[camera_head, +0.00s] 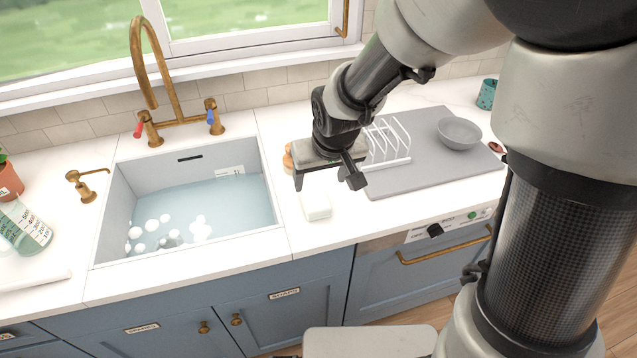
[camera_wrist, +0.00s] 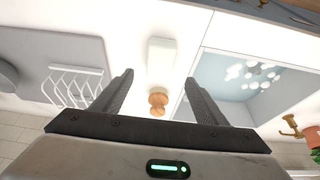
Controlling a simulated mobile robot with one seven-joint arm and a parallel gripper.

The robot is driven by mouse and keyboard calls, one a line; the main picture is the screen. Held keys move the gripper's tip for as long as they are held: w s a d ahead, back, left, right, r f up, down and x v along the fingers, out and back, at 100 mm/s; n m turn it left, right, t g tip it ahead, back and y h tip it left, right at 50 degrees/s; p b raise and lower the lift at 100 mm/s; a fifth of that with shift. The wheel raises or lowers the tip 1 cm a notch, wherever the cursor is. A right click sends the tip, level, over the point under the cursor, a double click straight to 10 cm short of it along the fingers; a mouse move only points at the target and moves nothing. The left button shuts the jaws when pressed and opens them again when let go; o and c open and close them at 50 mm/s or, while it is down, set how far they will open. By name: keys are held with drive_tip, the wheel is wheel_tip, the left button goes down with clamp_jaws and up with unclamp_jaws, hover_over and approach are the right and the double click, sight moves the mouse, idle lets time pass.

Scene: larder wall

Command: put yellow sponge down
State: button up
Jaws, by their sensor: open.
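My gripper (camera_head: 326,181) is open, above the counter just right of the sink. In the wrist view its two fingers (camera_wrist: 159,78) stand wide apart with nothing held between them. A pale, almost white block (camera_head: 316,206) lies flat on the counter just in front of the fingers; it also shows in the wrist view (camera_wrist: 161,53), beyond the fingertips. It has a sponge-like block shape, but I see no clear yellow on it. A tan, rounded wooden-looking item (camera_wrist: 158,101) sits behind the block and is mostly hidden by my gripper in the head view.
The sink (camera_head: 118,210) holds water and suds, left of the block. A grey mat (camera_head: 415,180) with a white rack (camera_head: 388,140) and a grey bowl (camera_head: 459,133) lies to the right. A brass tap (camera_head: 150,60) rises behind the sink. Bare counter (camera_head: 345,225) lies right of the block.

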drive_tip(key=s+d+r+m, duration=0.1)
drive_tip(key=s+d+r, duration=0.5)
drive_tip(key=s+r, duration=0.2)
drive_tip(key=s+d+r+m+t+h, duration=0.1)
drive_tip(key=s+d+r+m, duration=0.1)
drive_tip(key=s+d+r, duration=0.5)
drive_tip(key=s+r, duration=0.1)
drive_tip(key=s, duration=0.2)
drive_tip(key=shift+s+r, duration=0.15)
drive_tip(key=shift+r, duration=0.2)
wheel_tip(320, 180, up, 4)
drive_tip(key=p, duration=0.3)
drive_tip(key=shift+f+p, duration=0.15)
drive_tip(key=shift+p, duration=0.2)
drive_tip(key=shift+o, duration=0.6)
